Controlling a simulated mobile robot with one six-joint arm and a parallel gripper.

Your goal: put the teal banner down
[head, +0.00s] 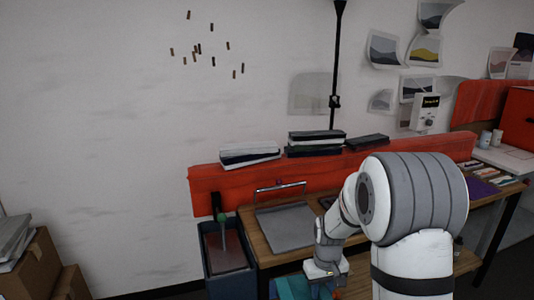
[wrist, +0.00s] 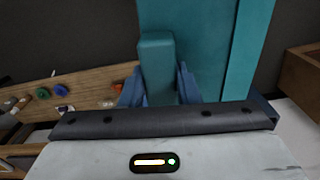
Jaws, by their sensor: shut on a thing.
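My gripper (head: 325,275) is low in front of the wooden workbench in the head view. In the wrist view my gripper (wrist: 160,88) has its blue fingers closed on both sides of a teal bar-like part of the teal banner (wrist: 155,55). A broad flat teal sheet of the banner (wrist: 200,40) stretches away beyond the fingers and out of the frame top. In the head view, part of the teal banner (head: 292,288) shows at the bottom edge, beside my gripper; the rest is cut off.
The workbench (head: 262,249) carries a grey tray (head: 285,228) with a handle. A dark blue bin (head: 222,262) stands at its left end. A red panel (head: 235,178) runs along the back. Cardboard boxes (head: 32,265) stand far left. The wrist view shows small coloured items on wood (wrist: 85,85).

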